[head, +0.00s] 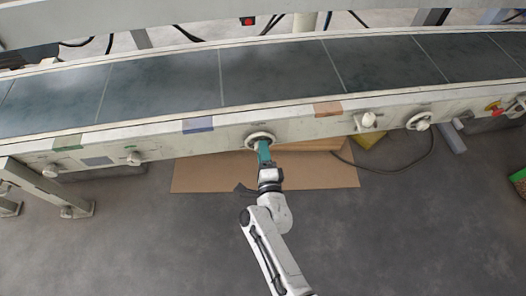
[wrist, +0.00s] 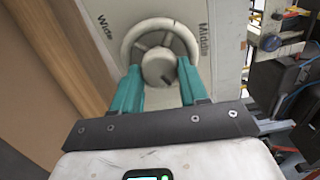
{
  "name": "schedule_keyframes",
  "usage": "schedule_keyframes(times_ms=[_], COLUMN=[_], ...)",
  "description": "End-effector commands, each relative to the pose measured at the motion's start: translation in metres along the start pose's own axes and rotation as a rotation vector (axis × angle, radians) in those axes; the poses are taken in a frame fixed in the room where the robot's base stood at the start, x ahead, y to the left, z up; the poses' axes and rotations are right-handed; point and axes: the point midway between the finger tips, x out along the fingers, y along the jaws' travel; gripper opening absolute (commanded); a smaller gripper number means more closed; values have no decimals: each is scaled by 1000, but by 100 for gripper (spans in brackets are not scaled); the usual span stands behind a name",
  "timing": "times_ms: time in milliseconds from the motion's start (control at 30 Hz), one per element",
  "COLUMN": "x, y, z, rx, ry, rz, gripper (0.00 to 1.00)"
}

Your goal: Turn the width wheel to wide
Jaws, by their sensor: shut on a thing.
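The width wheel (head: 260,137) is a pale round handwheel on the conveyor's front side panel, near the middle in the head view. In the wrist view, the wheel (wrist: 128,42) shows a round centre hub (wrist: 159,66) and dark gaps between its spokes. The word "Wide" (wrist: 104,27) is printed left of the wheel and "Middle" (wrist: 203,38), partly readable, right of it. My gripper (head: 263,149) has teal fingers and meets the wheel from the front. In the wrist view, the fingers of my gripper (wrist: 160,80) are shut on the hub, one at each side.
The conveyor belt (head: 165,82) runs across above the wheel. A brown cardboard sheet (head: 215,175) lies on the floor below. The grey floor (head: 400,230) in front is mostly clear.

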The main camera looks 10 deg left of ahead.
Motion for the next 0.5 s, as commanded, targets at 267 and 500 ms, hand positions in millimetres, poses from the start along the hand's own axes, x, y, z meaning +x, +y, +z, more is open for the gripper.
schedule_keyframes(times_ms=[267,500], x=[0,0], y=[0,-1], z=[2,2], rx=[-264,-491], ry=[-4,-4], rz=[4,3], gripper=[13,13])
